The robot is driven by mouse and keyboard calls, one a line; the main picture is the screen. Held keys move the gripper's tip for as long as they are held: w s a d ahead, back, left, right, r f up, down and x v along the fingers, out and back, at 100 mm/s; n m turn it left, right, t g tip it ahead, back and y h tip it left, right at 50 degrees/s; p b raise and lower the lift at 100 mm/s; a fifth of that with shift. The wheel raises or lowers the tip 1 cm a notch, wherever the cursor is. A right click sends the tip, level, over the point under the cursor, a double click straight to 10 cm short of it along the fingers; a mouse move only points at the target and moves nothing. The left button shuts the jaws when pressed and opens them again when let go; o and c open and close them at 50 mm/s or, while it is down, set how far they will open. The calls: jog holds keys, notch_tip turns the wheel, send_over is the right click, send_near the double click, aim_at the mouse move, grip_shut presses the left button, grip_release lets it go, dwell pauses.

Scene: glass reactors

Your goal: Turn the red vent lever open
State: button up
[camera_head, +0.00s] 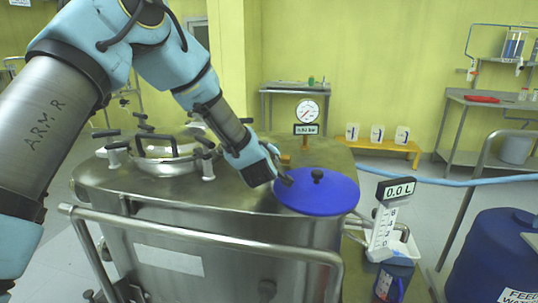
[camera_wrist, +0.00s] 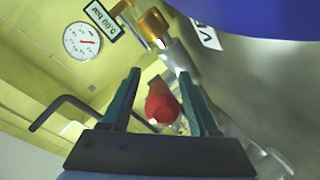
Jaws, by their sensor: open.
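The red vent lever (camera_wrist: 162,103) shows in the wrist view, its rounded end pointing toward the camera. My gripper (camera_wrist: 158,74) is open, with one dark green finger on each side of the lever. Gaps show on both sides, and I cannot tell whether either finger touches it. A brass fitting (camera_wrist: 152,22) sits just beyond the lever. In the head view my gripper (camera_head: 277,179) is low over the steel vessel top, beside the blue lid, and the red lever is hidden there.
The blue lid (camera_head: 318,193) with a black knob lies right of my gripper. A round gauge (camera_head: 307,111) with a bar display (camera_head: 306,129) stands behind it. A hatch with several black-handled clamps (camera_head: 168,153) is at left. A steel rail (camera_head: 200,237) runs along the front.

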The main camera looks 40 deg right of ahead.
jog(key=b+v, duration=0.1)
jog(key=v, duration=0.8)
jog(key=shift+s+a+r+b, duration=0.1)
jog(key=shift+s+a+b, duration=0.1)
jog(key=shift+a+b, duration=0.2)
